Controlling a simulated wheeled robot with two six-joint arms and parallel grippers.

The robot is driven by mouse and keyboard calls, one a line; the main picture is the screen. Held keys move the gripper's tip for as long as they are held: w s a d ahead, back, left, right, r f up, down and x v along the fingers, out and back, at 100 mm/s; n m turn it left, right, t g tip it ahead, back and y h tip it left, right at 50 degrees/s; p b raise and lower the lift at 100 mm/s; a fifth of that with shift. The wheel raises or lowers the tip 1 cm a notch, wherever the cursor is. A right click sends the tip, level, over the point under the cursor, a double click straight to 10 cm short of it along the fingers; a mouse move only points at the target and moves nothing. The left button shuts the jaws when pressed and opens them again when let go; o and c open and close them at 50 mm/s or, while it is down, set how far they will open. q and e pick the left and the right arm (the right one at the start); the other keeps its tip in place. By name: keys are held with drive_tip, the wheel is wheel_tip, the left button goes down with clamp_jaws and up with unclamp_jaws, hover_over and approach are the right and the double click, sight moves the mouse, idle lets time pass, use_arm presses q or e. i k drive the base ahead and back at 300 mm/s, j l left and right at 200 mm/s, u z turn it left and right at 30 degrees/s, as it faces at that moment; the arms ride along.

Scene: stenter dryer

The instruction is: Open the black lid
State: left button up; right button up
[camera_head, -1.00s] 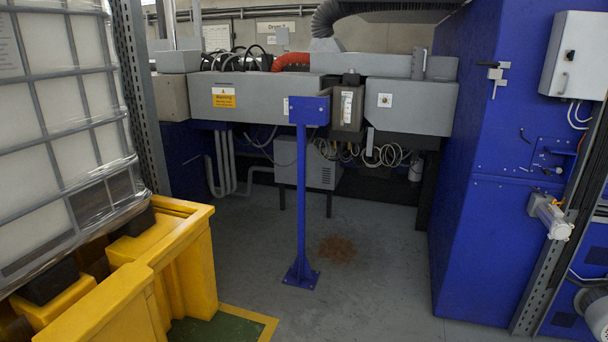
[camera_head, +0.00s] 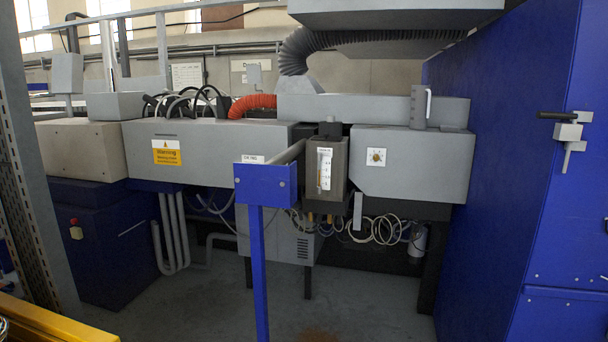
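A dark box with a white gauge face (camera_head: 324,169) hangs at the middle of the machine front, between two grey housings. A small black cap (camera_head: 331,128) sits on its top and looks closed. It is the likeliest black lid in view, but it is too small to be sure. Neither of my grippers shows in the head view.
A blue post with a plate (camera_head: 265,186) stands in front of the gauge box, slightly left. A blue cabinet (camera_head: 490,170) with a handle (camera_head: 567,127) rises at right. A yellow bund (camera_head: 45,322) and a metal upright (camera_head: 28,180) are at left. Some floor (camera_head: 375,310) is clear right of the post.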

sight(321, 138)
drive_tip(key=i+l, duration=0.3)
drive_tip(key=i, duration=0.15)
drive_tip(key=i+l, duration=0.3)
drive_tip(key=i, duration=0.1)
